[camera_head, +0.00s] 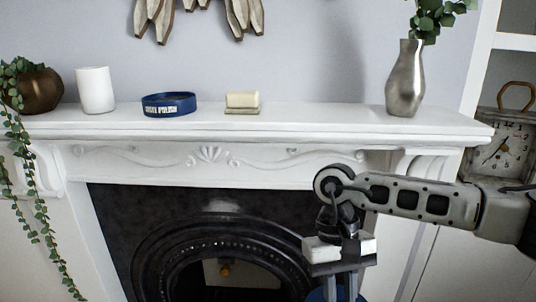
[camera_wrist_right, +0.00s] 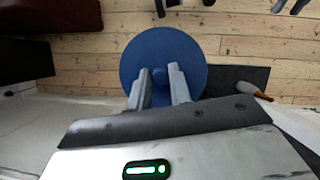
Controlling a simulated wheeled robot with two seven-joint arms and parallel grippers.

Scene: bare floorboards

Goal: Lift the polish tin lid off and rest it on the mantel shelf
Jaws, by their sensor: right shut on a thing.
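The blue polish tin (camera_head: 169,104) stands upright on the white mantel shelf (camera_head: 320,116), its top open and its rim bare. My right gripper (camera_head: 340,292) points down in front of the fireplace, below the shelf and to the right of the tin. It is shut on the blue tin lid (camera_head: 316,295), which is mostly cut off by the bottom edge in the head view. In the right wrist view the lid (camera_wrist_right: 150,35) is a round blue disc, with its small knob between the fingers (camera_wrist_right: 160,90). My left gripper is not in view.
On the shelf stand a white cup (camera_head: 95,90), a cream block (camera_head: 242,100), a metal vase (camera_head: 405,80) and a brown pot with a trailing plant (camera_head: 38,90). The shelf is clear between block and vase. A clock (camera_head: 503,143) stands at the right.

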